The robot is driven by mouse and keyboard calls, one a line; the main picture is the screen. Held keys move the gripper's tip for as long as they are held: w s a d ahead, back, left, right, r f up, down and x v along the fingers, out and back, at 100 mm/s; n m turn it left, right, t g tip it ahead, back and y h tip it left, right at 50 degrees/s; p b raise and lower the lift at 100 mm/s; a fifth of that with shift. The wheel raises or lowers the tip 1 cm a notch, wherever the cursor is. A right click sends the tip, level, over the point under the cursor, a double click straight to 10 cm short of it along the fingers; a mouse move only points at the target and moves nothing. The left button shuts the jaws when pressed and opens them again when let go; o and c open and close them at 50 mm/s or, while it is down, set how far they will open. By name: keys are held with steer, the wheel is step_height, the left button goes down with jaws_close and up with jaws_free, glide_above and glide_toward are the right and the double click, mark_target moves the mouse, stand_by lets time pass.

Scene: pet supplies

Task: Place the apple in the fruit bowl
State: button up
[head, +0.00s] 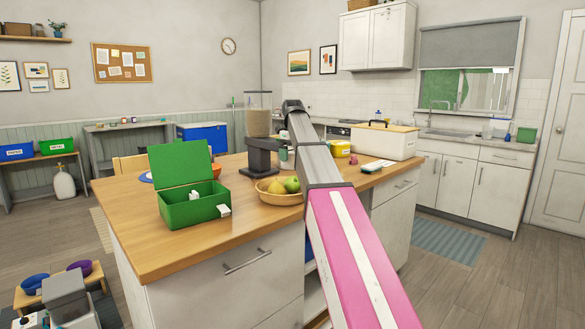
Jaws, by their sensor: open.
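The fruit bowl (279,199) is a shallow tan bowl on the wooden island top, close to the front edge. A round green fruit (292,184), which looks like an apple, and yellowish fruit (273,187) show above its rim. My arm passes just right of the bowl and covers part of the counter there. A small red thing (216,171) shows partly behind the green box; I cannot tell what it is. My gripper is not visible; the arm rises to a dark joint and its end is hidden or out of view.
An open green box (195,207) stands left of the bowl, with a small white piece beside it. A dispenser with a dark stand (260,157) is behind the bowl. A cream bin (385,140) stands at the far right end. The island's front left top is clear.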

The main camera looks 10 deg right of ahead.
steer(key=shift+r, duration=1.3)
